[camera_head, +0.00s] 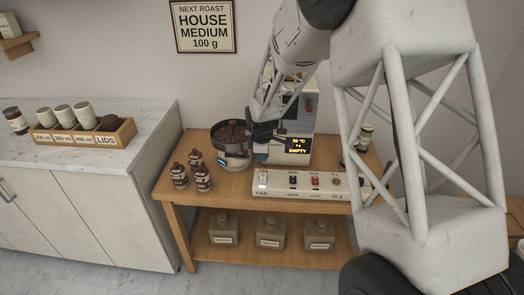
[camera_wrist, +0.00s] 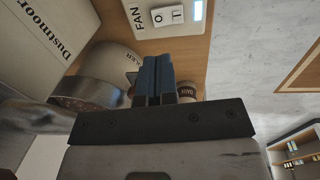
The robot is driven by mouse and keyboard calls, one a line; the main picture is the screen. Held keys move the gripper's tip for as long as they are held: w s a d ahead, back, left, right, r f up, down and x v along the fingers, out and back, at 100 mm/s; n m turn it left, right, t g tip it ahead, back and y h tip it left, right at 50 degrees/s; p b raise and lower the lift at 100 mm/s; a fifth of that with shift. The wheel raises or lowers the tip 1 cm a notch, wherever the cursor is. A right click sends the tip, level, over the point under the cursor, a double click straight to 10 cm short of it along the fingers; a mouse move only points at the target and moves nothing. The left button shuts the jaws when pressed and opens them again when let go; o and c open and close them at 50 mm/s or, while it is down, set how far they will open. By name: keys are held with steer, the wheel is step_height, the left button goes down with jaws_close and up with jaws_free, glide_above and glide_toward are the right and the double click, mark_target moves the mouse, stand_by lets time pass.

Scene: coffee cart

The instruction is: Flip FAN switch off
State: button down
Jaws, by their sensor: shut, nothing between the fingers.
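The FAN switch (camera_wrist: 166,15) is a white rocker marked O and I at the top of the wrist view, beside the word FAN. A light-blue lit strip (camera_wrist: 197,10) is near it. Which side is pressed is hard to tell. In the head view the white switch panel (camera_head: 277,190) lies on the wooden cart, with the FAN label at its left end. My gripper (camera_wrist: 154,62) is shut and empty, its blue fingers below the switch in the wrist picture and apart from it. In the head view the arm's end is by the roaster, behind the panel.
The roaster (camera_head: 303,147) with a lit EMPTY display and a round bean tray (camera_head: 232,150) stand behind the panel. Several brown bottles (camera_head: 179,176) stand on the cart's left. A marble counter (camera_head: 60,154) is at left.

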mark_target(262, 178)
steer(key=shift+w+f, duration=0.2)
steer(key=shift+f, duration=1.3)
steer(key=shift+w+f, duration=0.15)
steer(key=shift+f, duration=1.3)
steer(key=shift+w+f, duration=0.2)
steer(key=shift+f, duration=1.3)
steer(key=shift+f, duration=0.2)
steer(key=shift+s, duration=0.1)
steer(key=shift+s+r, duration=0.2)
steer(key=shift+s, duration=0.35)
steer(key=shift+r, duration=0.25)
step_height(262, 178, up, 14)
steer(key=s, duration=0.1)
steer(key=shift+s+f, duration=0.25)
steer(key=shift+s, duration=0.15)
